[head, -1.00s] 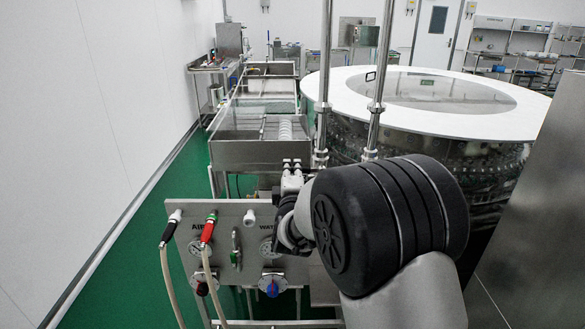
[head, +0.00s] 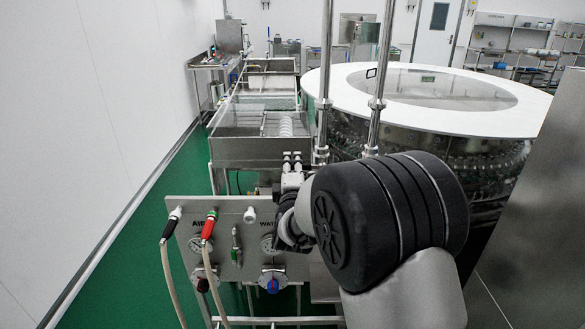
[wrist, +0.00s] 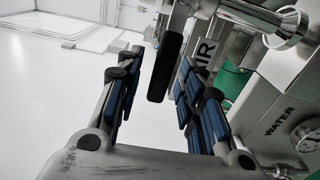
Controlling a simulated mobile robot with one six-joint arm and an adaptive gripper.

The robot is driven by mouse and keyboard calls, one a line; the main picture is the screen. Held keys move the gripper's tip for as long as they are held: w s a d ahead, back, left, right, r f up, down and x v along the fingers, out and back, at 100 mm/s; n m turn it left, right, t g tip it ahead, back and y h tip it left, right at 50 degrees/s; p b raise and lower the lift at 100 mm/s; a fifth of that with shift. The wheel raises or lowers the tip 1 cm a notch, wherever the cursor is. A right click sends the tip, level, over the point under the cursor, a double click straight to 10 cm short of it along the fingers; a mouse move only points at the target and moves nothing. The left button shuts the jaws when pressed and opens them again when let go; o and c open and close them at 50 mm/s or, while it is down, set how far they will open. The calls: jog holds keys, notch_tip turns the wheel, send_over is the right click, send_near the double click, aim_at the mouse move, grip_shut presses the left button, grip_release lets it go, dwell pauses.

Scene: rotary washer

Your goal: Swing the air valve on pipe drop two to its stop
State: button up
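In the wrist view a long black handle (wrist: 165,68) shows between the two fingers of my gripper (wrist: 153,75). The fingers have blue pads and stand apart, with a visible gap on each side of the handle. I cannot tell how deep the handle sits between them. In the head view two upright steel pipes (head: 325,75) and (head: 379,75) run down behind my arm. Their lower parts are partly hidden by it, and my gripper's fingers cannot be made out there.
A steel panel (head: 222,210) marked AIR and WATER carries gauges, a black-ended hose (head: 172,225) and a red-ended hose (head: 208,228). A WATER gauge (wrist: 306,137) is close at the wrist view's right. The round washer (head: 440,118) stands behind. Green floor is clear at left.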

jog(key=shift+s, duration=0.1)
jog(key=s, duration=1.2)
